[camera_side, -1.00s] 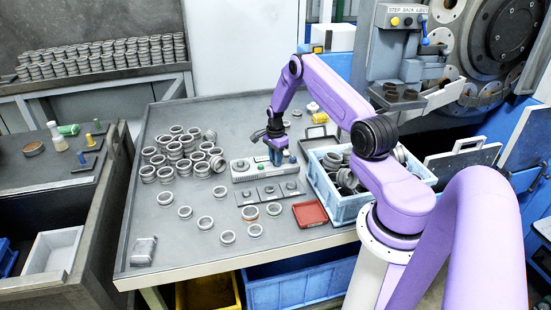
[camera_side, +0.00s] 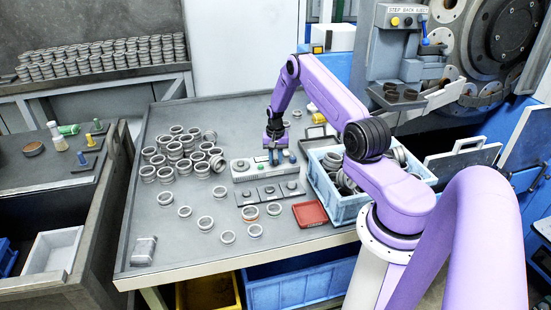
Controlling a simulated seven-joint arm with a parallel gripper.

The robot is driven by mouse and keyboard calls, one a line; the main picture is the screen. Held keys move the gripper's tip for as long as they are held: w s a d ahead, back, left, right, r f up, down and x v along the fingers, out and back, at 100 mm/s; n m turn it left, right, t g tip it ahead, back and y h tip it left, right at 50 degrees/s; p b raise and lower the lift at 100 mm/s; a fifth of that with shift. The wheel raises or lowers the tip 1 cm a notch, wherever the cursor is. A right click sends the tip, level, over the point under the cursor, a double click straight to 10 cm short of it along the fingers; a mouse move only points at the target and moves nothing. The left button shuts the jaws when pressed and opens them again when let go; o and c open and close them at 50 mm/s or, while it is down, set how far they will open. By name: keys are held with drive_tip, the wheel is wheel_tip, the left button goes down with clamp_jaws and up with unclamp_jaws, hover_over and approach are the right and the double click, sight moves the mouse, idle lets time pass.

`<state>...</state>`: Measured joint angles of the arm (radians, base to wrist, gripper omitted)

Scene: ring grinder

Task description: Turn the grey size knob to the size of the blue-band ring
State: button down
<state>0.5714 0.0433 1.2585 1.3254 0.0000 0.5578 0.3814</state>
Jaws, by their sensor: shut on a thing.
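A light grey control box (camera_side: 243,176) with a small lit display (camera_side: 261,159) and a green button stands in the middle of the table. My gripper (camera_side: 275,160) points down at the right part of this box, its blue-tipped fingers low over the top face. It is shut on the grey size knob, which the fingers mostly hide. Just in front lies a grey plate (camera_side: 258,197) with three small round pieces in a row. One loose ring (camera_side: 250,213) in front shows an orange-red band. I cannot make out a blue band on any ring, nor the knob's setting.
Several plain metal rings (camera_side: 174,151) crowd the table left of the box. A blue crate (camera_side: 345,206) of rings stands close on the right, with a red tray (camera_side: 309,214) in front of it.

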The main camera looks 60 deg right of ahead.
sight(275, 160)
drive_tip(key=n, duration=1.2)
idle(0.5)
drive_tip(key=shift+w, duration=0.1)
drive_tip(key=c, duration=0.9)
unclamp_jaws()
drive_tip(key=shift+r, duration=0.1)
wheel_tip(275, 160, up, 17)
drive_tip(key=shift+r, duration=0.15)
